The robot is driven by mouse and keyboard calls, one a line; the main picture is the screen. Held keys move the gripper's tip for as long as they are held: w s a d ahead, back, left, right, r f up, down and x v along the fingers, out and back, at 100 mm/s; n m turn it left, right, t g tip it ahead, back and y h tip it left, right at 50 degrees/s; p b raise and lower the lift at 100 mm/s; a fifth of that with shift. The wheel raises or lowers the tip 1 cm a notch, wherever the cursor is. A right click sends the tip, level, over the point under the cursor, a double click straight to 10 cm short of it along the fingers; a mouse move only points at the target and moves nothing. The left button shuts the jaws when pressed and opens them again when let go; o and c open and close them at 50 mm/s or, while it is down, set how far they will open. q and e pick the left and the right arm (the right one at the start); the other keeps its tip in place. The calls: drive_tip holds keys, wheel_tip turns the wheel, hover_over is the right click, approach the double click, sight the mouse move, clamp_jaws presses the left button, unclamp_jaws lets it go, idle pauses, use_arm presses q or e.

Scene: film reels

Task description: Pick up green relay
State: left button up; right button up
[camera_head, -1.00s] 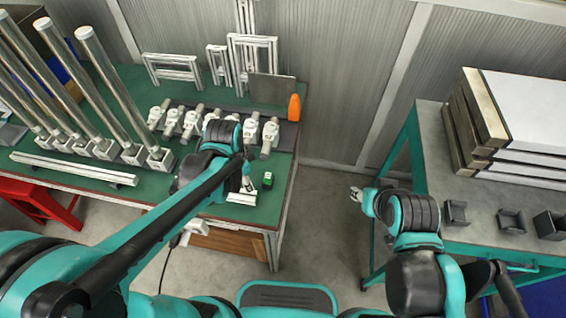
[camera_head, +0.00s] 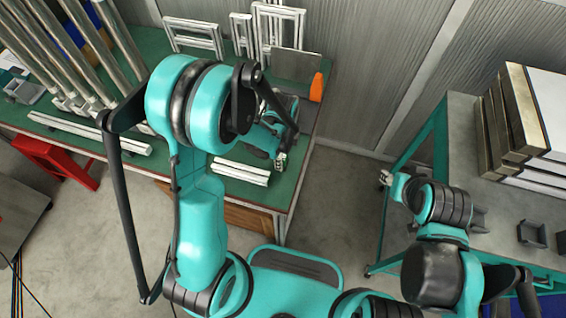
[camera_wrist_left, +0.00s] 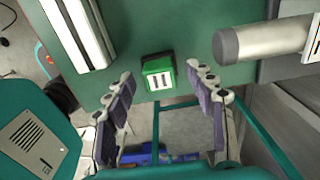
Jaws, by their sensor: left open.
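The green relay (camera_wrist_left: 158,72) is a small green block with a white face and dark slots. In the left wrist view it sits on the green table top (camera_wrist_left: 140,25), close to the table edge. My left gripper (camera_wrist_left: 162,98) is open and empty, with its fingertips on either side of the relay in the picture; I cannot tell if either touches it. In the head view my left gripper (camera_head: 281,160) is over the table's right edge, and I cannot make out the relay there. My right gripper (camera_head: 386,178) is beside the right-hand table, its jaws too small to read.
White profile bars (camera_head: 241,172) lie left of the relay. An orange object (camera_head: 317,88) and metal frames (camera_head: 195,40) stand at the back. A grey cylinder (camera_wrist_left: 262,42) lies right of the relay in the wrist view. Bare floor (camera_head: 335,200) separates the tables.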

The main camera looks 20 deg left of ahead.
use_arm(q)
drive_tip(key=shift+f, duration=0.85)
drive_tip(key=shift+r, duration=0.1)
drive_tip(key=shift+c, duration=0.6)
drive_tip(key=c, duration=1.1)
drive_tip(key=shift+c, duration=0.2)
